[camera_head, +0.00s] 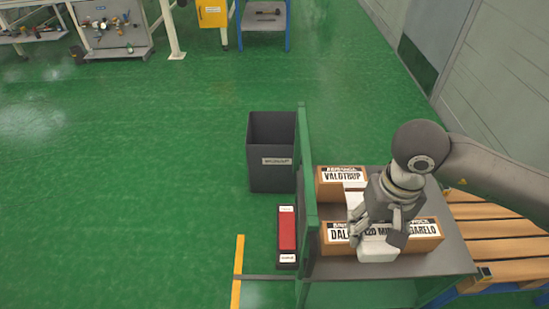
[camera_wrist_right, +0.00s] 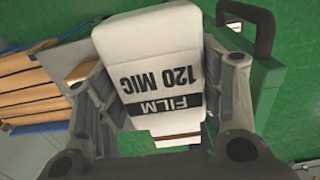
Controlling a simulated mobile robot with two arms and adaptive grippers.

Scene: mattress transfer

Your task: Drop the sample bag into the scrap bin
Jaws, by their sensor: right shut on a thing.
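The sample bag (camera_head: 378,251) is white with a black label band. In the right wrist view the bag (camera_wrist_right: 150,50) reads "FILM 120 MIC" and sits between both fingers of my right gripper (camera_wrist_right: 170,120). In the head view my right gripper (camera_head: 378,233) is shut on the bag above the table, and its fingers hide part of it. The scrap bin (camera_head: 271,175) is a dark, open-topped bin with a small label, standing on the floor left of the table. The bag is to the right of the bin, apart from it. My left gripper is not in view.
The table (camera_head: 440,262) carries brown labelled boxes (camera_head: 330,190) beside the bag. A green upright panel (camera_head: 306,150) stands between table and bin. A red and black case (camera_head: 287,232) lies on the floor before the bin. Wooden pallets (camera_head: 495,235) are at right. Floor left of the bin is clear.

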